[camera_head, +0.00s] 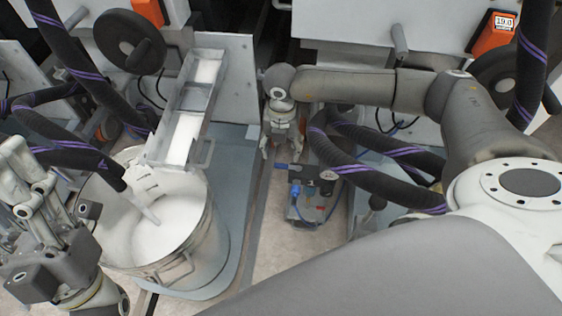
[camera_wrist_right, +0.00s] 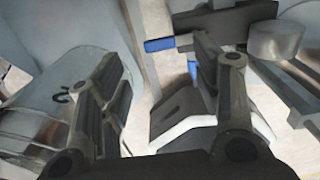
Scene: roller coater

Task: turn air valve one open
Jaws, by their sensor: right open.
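Blue valve handles sit on a small air unit (camera_head: 312,205) low between the machines. One blue handle (camera_head: 281,165) lies just below my right gripper (camera_head: 281,154), and a second blue handle (camera_head: 297,189) is lower, by the unit. I cannot tell which is air valve one. My right gripper points down, open and empty. In the right wrist view, a blue lever (camera_wrist_right: 160,44) lies sideways beyond the fingers, near the right fingertip; another blue piece (camera_wrist_right: 192,69) is partly hidden by that finger. My left gripper (camera_head: 50,235) is at the lower left; its jaws are unclear.
A metal bucket (camera_head: 205,235) of white liquid stands left of the air unit, under a tray (camera_head: 207,72). Thick black hoses with purple stripes (camera_head: 370,185) cross right of the unit. Handwheels (camera_head: 128,40) and white machine panels (camera_head: 350,22) stand behind.

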